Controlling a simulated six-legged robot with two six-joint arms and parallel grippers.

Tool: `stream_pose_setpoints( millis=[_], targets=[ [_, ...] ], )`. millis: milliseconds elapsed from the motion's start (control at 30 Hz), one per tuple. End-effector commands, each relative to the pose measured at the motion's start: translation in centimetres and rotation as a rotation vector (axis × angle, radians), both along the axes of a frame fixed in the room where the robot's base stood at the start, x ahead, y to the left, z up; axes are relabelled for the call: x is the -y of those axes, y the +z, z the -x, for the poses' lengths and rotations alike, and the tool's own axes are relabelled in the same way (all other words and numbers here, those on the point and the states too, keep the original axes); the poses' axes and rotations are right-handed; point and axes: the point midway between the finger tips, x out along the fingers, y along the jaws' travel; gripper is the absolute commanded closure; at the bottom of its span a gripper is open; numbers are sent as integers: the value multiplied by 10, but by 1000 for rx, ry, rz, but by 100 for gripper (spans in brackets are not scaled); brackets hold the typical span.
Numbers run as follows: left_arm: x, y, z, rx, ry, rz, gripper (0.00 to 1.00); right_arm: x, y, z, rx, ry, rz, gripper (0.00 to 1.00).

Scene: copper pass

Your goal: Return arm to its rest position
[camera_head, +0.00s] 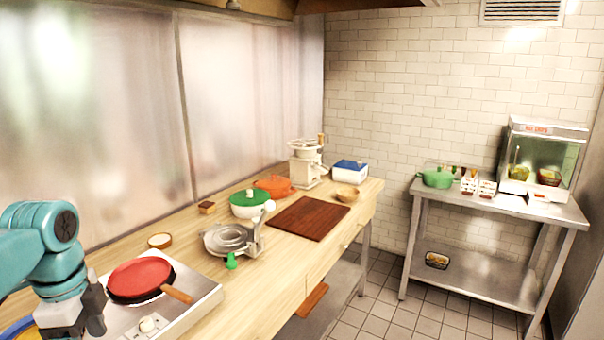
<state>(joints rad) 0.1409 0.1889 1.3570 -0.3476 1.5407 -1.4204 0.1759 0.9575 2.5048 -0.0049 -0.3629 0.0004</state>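My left arm, teal, comes in from the left edge of the head view. Its gripper (84,322) is at the lower left, in front of the hob and left of the red pan (141,277). Its grey and dark parts are seen from above and partly cut by the frame. I cannot tell whether its fingers are open or shut, and no held object is visible. My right gripper is not in view.
The pan with a wooden handle sits on a white hob (204,298). The wooden counter (275,269) also bears a metal press (232,240), a green-lidded pot (250,204) and a dark board (308,218). A steel table (520,204) stands at the right; tiled floor lies between.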

Motion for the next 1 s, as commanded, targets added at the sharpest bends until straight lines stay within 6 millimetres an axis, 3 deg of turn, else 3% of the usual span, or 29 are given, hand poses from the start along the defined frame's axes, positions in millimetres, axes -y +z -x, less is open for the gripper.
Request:
stream_pose_setpoints(
  millis=[367, 567, 633, 767, 800, 900, 1000],
  targets=[
    [37, -94, -39, 5, 134, 68, 39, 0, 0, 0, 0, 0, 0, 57],
    [76, -170, -48, -4, 277, 137, 39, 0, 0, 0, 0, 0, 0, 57],
    [97, -208, -46, -18, 357, 172, 39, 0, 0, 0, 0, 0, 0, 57],
    [148, -293, -21, -66, 587, 253, 39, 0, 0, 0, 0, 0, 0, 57],
    [166, -320, -6, -88, 680, 276, 39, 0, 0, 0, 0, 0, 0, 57],
    [203, -374, 39, -143, 929, 317, 39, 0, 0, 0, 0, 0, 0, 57],
    [227, -405, 85, -187, 1151, 329, 39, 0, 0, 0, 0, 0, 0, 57]
  ],
)
